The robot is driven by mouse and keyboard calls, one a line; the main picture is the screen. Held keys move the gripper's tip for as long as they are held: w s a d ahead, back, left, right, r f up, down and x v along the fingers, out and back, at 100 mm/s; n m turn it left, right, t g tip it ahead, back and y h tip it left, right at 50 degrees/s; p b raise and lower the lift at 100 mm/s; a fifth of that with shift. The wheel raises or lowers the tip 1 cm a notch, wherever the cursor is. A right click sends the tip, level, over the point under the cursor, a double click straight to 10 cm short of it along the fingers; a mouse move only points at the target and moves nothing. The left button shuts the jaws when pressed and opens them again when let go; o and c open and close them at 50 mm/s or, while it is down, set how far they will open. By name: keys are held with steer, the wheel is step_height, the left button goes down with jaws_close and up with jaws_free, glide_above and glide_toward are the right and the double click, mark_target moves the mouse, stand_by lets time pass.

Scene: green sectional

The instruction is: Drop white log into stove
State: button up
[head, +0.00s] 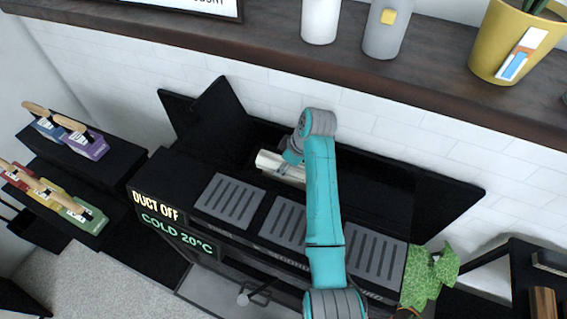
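The stove (160,180) is a long black unit with grey ribbed grilles on top. Its dark lid panels stand up at the back, and a dark opening lies behind the grilles. A pale white log (268,161) is over this opening, left of my teal arm, with its right part behind the arm. My gripper is at the arm's far end, beside or over the log. Its fingers are hidden by my arm and the log, so I cannot see whether they grip it.
A wooden shelf (270,52) with white and grey containers and a yellow plant pot (500,45) runs above. Coloured handled items (85,143) stand on black racks at left. The stove display (165,225) reads DUCT OFF, COLD 20°C.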

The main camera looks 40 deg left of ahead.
steer(key=o, duration=1.5)
steer(key=shift+r, duration=0.1)
steer(key=v, duration=1.2)
steer(key=shift+s, duration=0.1)
